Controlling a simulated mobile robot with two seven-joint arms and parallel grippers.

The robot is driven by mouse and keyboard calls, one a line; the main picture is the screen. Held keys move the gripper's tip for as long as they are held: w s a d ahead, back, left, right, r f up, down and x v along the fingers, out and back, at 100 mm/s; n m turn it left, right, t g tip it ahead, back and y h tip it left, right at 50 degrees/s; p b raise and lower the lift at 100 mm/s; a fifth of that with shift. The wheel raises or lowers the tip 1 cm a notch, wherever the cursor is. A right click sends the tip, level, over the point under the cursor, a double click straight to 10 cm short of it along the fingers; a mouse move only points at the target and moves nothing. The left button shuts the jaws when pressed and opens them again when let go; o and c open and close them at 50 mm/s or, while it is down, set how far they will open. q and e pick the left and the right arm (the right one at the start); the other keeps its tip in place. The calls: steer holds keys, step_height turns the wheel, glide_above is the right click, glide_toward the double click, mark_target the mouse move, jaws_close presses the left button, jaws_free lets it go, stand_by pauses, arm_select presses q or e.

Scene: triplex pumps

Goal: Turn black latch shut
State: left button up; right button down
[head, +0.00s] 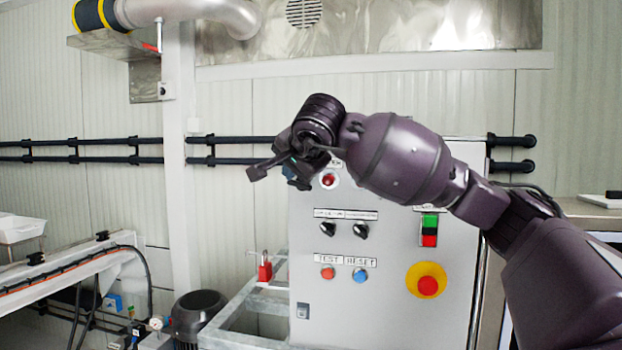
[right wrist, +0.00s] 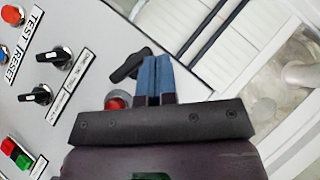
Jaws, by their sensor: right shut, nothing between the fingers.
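The black latch (right wrist: 128,66) is a dark handle on the grey cabinet's panel (right wrist: 90,25), near the panel's edge in the right wrist view. In the head view I cannot make it out behind my right gripper. My right gripper (head: 291,176) is at the cabinet's upper left corner. Its blue fingers (right wrist: 155,65) are together and empty. They lie right beside the latch, overlapping its end in the picture; I cannot tell if they touch it. My left gripper is not in view.
The panel carries a red lamp (head: 328,180), two black selector knobs (head: 360,230), orange (head: 327,273) and blue buttons (head: 360,275), a green-red switch (head: 429,230) and an emergency stop (head: 427,286). A red padlock (head: 265,268) is on the frame at left. Black pipes (head: 80,150) cross the wall.

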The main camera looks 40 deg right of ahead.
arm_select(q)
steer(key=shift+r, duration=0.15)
arm_select(e)
steer(key=shift+r, duration=0.1)
arm_select(q)
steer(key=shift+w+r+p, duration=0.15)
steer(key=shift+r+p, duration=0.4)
steer(key=shift+p, duration=0.05)
arm_select(e)
steer(key=shift+r, duration=0.75)
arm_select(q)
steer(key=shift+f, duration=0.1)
